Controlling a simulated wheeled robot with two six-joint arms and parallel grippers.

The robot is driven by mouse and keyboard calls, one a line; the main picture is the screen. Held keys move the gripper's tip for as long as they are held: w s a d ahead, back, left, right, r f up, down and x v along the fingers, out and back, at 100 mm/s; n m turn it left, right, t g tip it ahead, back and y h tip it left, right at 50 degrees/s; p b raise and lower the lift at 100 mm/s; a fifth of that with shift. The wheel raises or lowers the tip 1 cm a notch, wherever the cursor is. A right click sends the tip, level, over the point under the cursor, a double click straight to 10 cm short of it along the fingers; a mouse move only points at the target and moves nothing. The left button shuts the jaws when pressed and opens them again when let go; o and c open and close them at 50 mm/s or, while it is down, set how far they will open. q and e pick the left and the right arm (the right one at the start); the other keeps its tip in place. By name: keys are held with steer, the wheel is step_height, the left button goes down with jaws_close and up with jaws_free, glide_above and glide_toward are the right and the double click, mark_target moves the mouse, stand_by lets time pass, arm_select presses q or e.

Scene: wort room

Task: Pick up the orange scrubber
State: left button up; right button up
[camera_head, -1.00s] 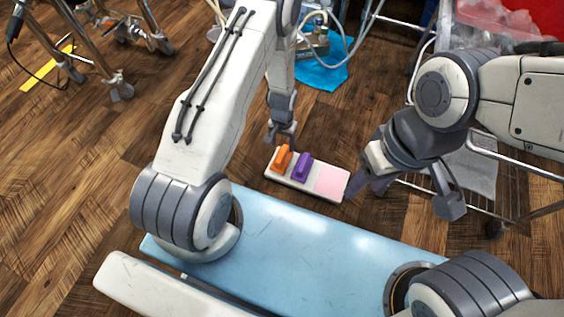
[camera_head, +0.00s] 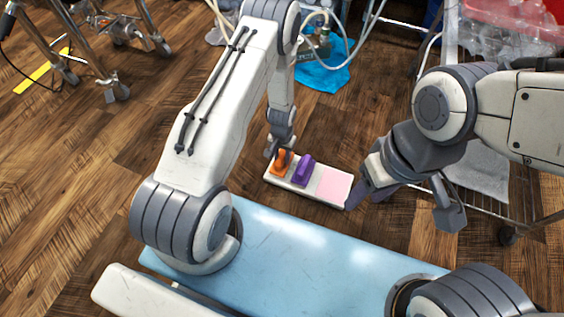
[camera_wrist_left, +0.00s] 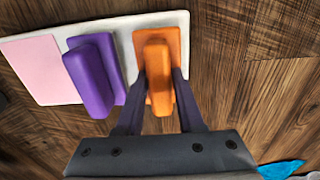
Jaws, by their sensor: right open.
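The orange scrubber (camera_head: 281,164) stands at the left end of a pale tray (camera_head: 322,199) on the floor. It also shows in the left wrist view (camera_wrist_left: 158,60). My left gripper (camera_head: 279,152) is down at the scrubber. In the left wrist view its two dark fingers (camera_wrist_left: 159,76) lie on either side of the orange handle. Whether they press on it or leave a small gap I cannot tell. The scrubber still sits on the tray. My right gripper (camera_head: 403,201) is open and empty, to the right of the tray.
A purple scrubber (camera_head: 303,171) stands close beside the orange one, with a pink pad (camera_head: 335,186) beyond it. A wire cart (camera_head: 480,204) stands at the right. A blue cloth (camera_head: 322,77) lies behind. Bare wood floor is left of the tray.

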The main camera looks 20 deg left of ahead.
mark_target(282, 156)
arm_select(q)
jaws_close()
step_height(282, 156, up, 10)
steer(key=p, duration=0.6)
